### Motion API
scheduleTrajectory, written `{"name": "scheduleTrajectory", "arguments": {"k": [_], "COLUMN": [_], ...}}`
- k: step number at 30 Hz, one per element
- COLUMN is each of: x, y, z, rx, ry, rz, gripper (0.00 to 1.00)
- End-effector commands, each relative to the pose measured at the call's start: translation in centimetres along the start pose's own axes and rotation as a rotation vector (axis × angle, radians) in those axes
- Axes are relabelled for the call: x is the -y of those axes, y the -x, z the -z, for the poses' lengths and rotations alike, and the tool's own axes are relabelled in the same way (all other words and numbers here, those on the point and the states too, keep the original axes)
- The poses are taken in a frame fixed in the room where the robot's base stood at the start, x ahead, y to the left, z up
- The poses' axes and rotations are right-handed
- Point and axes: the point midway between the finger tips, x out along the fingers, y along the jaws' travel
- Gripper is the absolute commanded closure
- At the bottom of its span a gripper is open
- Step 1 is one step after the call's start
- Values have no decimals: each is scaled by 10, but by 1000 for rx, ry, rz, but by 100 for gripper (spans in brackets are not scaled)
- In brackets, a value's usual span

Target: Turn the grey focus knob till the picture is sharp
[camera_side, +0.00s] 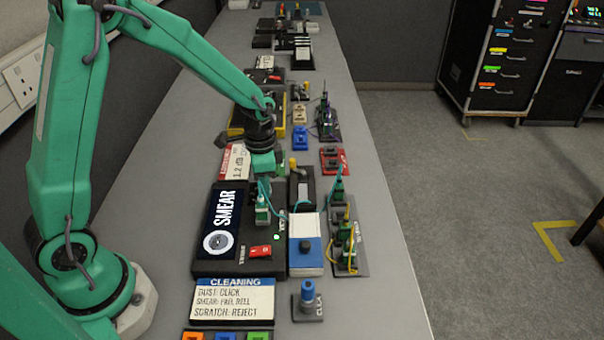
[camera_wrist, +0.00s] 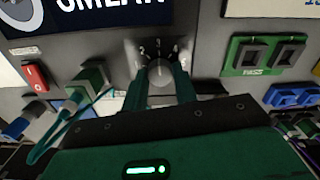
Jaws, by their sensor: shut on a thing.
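The grey focus knob (camera_wrist: 160,72) sits on a dark panel inside a dial with numbers in the wrist view. The two green fingers of my gripper (camera_wrist: 161,88) are closed on either side of it. In the side view my gripper (camera_side: 266,172) reaches down to the far end of the black scope box (camera_side: 240,264), and it hides the knob there. The scope's screen (camera_side: 222,221) reads SMEAR beside a pale round picture with a dark centre. Only part of this screen (camera_wrist: 80,14) shows in the wrist view. I cannot tell how sharp the picture is.
A green connector (camera_side: 263,214) with a teal cable stands on the scope near a red switch (camera_side: 260,251). A blue-and-white box (camera_side: 306,259) and a tray of connectors (camera_side: 362,262) stand to the right. A cleaning card (camera_side: 233,302) lies in front. The right bench strip is clear.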

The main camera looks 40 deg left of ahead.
Motion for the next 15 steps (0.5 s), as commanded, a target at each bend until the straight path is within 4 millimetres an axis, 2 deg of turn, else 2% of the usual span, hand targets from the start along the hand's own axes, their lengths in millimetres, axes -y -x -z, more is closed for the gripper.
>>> {"name": "scheduleTrajectory", "arguments": {"k": [1,3,4,15], "x": [0,0,0,0], "y": [2,2,2,3], "z": [1,1,0,0], "rx": [-2,-2,-2,-1], "ry": [0,0,0,1], "rz": [1,1,1,1], "gripper": [66,52,50,50]}}
